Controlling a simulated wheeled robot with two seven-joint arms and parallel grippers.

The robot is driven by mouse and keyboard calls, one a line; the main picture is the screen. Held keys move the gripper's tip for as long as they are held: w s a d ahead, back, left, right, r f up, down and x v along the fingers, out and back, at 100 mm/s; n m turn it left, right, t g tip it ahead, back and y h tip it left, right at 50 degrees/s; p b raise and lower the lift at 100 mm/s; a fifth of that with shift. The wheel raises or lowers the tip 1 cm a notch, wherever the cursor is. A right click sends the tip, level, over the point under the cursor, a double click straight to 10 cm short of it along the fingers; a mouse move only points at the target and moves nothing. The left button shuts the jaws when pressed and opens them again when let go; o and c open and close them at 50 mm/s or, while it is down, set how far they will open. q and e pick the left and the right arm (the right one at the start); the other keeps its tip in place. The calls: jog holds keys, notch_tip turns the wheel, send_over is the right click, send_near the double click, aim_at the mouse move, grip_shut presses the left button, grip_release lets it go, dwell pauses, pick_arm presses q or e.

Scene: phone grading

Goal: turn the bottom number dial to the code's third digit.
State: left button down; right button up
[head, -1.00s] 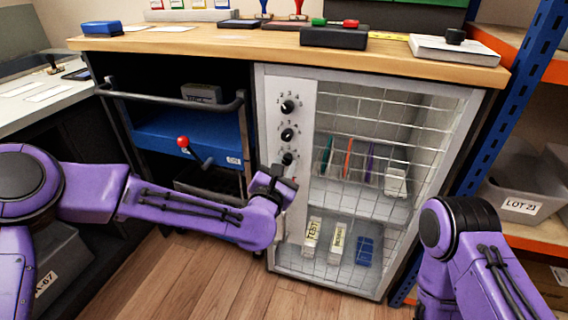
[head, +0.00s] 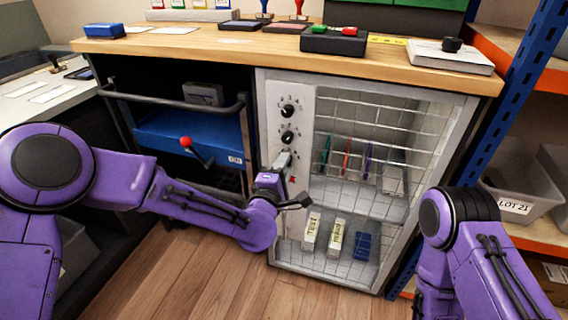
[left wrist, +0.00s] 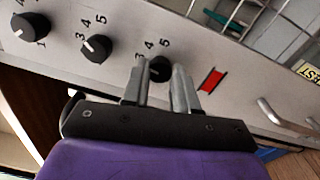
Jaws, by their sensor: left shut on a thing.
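The bottom number dial (left wrist: 160,68) is a black knob on the light grey panel, with white marking and digits 3, 4 and 5 around it. My left gripper (left wrist: 160,85) has its two fingers on either side of this dial and is shut on it. I cannot read for sure which digit its pointer faces. In the head view the left gripper (head: 284,160) covers the bottom dial. The middle dial (head: 288,136) and top dial (head: 288,110) stay clear above it. The right arm shows at the right, but its gripper is out of view.
A red-and-black indicator (left wrist: 212,79) sits beside the bottom dial, and a metal handle (left wrist: 283,117) lies further right. The wire-mesh cabinet door (head: 375,125) is right of the panel. A blue drawer with a red-knobbed lever (head: 186,142) is to the left.

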pick_arm(q)
jog(key=shift+m+p, duration=2.1)
jog(key=shift+m, duration=5)
jog(key=c, duration=0.9)
grip_release()
jog(key=shift+o, duration=0.2)
